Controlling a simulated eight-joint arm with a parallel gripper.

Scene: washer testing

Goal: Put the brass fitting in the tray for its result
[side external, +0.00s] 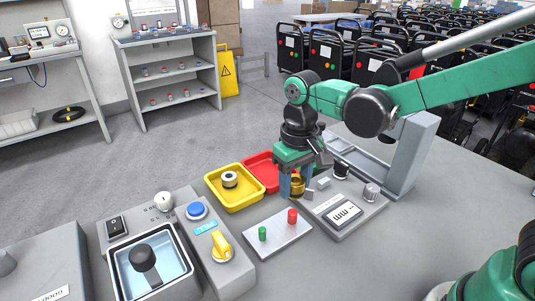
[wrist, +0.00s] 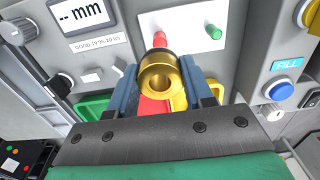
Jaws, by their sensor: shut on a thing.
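My gripper (side external: 297,186) is shut on the brass fitting (wrist: 160,75), a gold ring with a central hole, held between the blue fingers. In the side external view the fitting (side external: 297,185) hangs low, beside the measuring unit and just right of the red tray (side external: 258,168). The yellow tray (side external: 251,204) stands left of the red one and holds a dark, silver-topped fitting (side external: 230,180). The wrist view shows part of a green tray (wrist: 93,106); my gripper hides most of the trays there. The measuring unit's display (wrist: 80,14) reads "-- mm", with "GOOD 19.95-20.05" printed below.
A plate (side external: 278,236) with a green and a red peg lies in front of my gripper. The measuring unit (side external: 345,213) with knobs is close on the right. A water-bath unit (side external: 152,263) with a blue button and yellow handle stands at left.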

